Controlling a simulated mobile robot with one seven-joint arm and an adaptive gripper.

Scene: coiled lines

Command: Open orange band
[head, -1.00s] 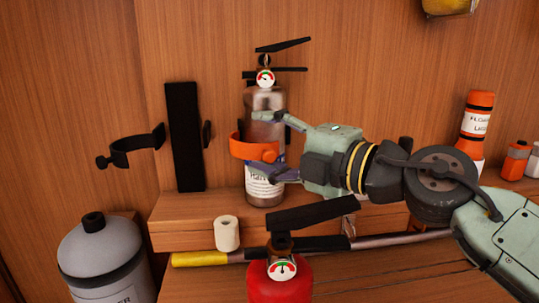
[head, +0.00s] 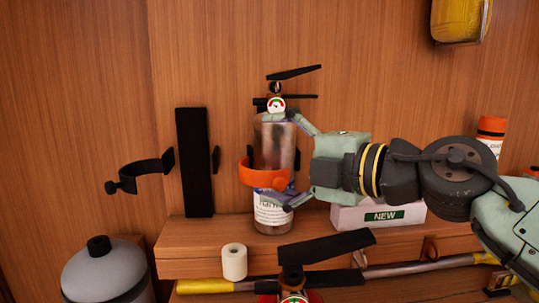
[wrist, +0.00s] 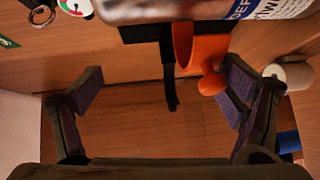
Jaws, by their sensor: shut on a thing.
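The orange band (head: 262,177) wraps around a silver extinguisher (head: 275,150) standing upright on a wooden ledge. In the wrist view the band (wrist: 203,50) has a round orange knob (wrist: 212,83) pointing down, and the extinguisher (wrist: 160,8) lies across the top. My gripper (head: 290,162) comes from the right, one finger near the extinguisher's top and the other below the band. The wrist view shows my gripper (wrist: 168,92) with fingers far apart, the right one against the knob. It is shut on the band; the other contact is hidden.
An empty black clamp (head: 145,172) and a black plate (head: 195,162) are on the wall at left. A white box (head: 378,215) stands behind my wrist. A black extinguisher handle (head: 325,250) rises in front.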

